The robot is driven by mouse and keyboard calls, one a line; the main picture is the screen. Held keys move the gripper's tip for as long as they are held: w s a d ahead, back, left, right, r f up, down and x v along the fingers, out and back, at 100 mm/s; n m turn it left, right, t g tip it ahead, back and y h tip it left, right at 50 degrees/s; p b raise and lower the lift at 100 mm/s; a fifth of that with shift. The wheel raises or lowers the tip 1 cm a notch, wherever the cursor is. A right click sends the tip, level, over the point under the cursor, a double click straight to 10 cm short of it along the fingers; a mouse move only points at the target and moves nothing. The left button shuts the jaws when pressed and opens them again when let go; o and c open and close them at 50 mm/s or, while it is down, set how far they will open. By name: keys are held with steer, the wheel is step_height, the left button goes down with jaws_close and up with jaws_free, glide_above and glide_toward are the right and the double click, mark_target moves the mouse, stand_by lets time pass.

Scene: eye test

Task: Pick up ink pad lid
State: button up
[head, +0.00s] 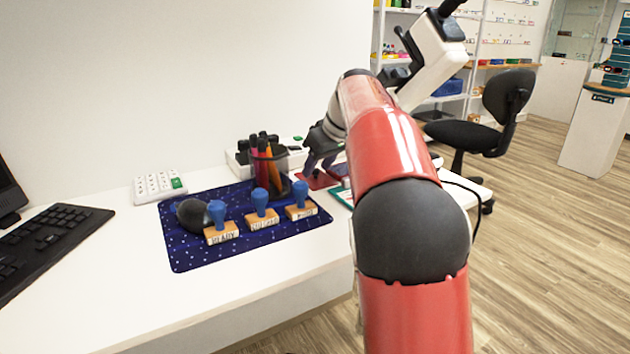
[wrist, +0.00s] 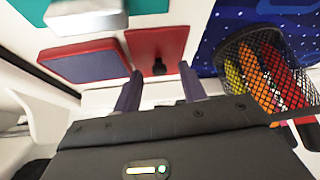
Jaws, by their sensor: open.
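The ink pad lid appears to be the flat red square with a small black knob (wrist: 157,52) in the wrist view. It lies just beyond my fingertips, with the knob in line with the gap between them. In the head view a red patch, probably the lid (head: 318,181), shows below my gripper. My gripper (wrist: 160,74) is open and empty, its purple fingers apart on either side of the gap. It also shows in the head view (head: 320,162), partly hidden by my arm.
A black mesh cup of pens (wrist: 262,72) stands close right of my gripper, also in the head view (head: 271,168). Stamps with blue handles (head: 261,210) stand on a dark blue mat (head: 190,258). A silver-topped block (wrist: 85,16) lies beyond the teal pad.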

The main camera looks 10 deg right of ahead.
steer(key=shift+w+a+f, duration=0.15)
steer(key=shift+w+f, duration=0.05)
steer(key=shift+f, duration=0.25)
jaws_close()
steer(key=shift+r, duration=0.15)
